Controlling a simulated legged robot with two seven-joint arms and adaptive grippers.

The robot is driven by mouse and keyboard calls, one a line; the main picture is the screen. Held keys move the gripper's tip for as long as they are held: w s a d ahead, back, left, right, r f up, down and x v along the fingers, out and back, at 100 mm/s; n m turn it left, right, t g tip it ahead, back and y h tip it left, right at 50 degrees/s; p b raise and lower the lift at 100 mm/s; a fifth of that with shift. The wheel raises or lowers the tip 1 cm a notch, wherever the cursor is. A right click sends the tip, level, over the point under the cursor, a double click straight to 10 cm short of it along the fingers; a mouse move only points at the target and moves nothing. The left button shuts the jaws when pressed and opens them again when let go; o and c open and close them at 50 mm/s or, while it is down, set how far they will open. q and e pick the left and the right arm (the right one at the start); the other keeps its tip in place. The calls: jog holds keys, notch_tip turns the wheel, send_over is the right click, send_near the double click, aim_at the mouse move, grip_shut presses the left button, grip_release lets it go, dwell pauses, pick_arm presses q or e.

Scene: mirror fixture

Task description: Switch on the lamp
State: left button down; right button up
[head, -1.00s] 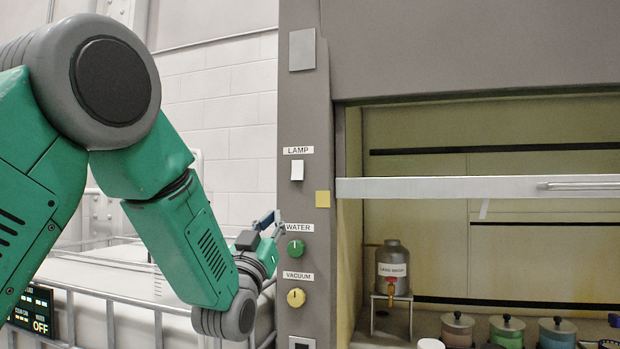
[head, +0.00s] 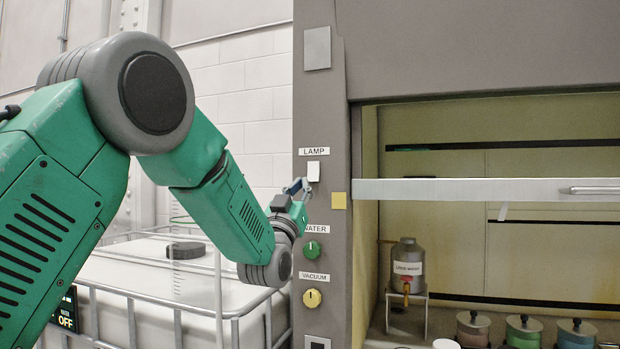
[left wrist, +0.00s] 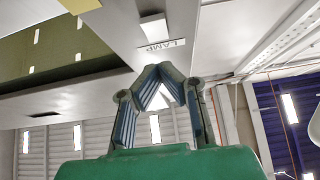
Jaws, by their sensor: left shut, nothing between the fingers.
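The white lamp switch (head: 313,171) sits on the grey panel under the LAMP label (head: 313,151). In the left wrist view the switch (left wrist: 154,28) shows just beyond the LAMP label (left wrist: 165,47). My left gripper (head: 302,185) is just below and left of the switch in the head view. Its fingertips meet (left wrist: 158,70) with nothing between them. A small gap shows between the fingertips and the switch in the head view; contact with the panel cannot be told. My right gripper is not in view.
Below are the green WATER knob (head: 311,250) and the yellow VACUUM knob (head: 312,298). The hood's sash (head: 470,191) is at the right, with several jars below it. A railed white tank (head: 165,295) stands below my left arm.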

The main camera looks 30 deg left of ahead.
aim_at(312, 179)
pick_arm(q)
jog(key=w, duration=0.1)
jog(key=w+p, duration=0.1)
jog(key=w, duration=0.1)
jog(key=w+a, duration=0.1)
jog(key=shift+w+a+r, duration=0.1)
jog(key=shift+w+r, duration=0.25)
jog(key=shift+r, duration=0.05)
jog(key=shift+w+a+f, duration=0.1)
jog(key=shift+w, duration=0.25)
jog(key=shift+s, duration=0.15)
jog(key=shift+w+f, duration=0.15)
jog(key=shift+w, duration=0.25)
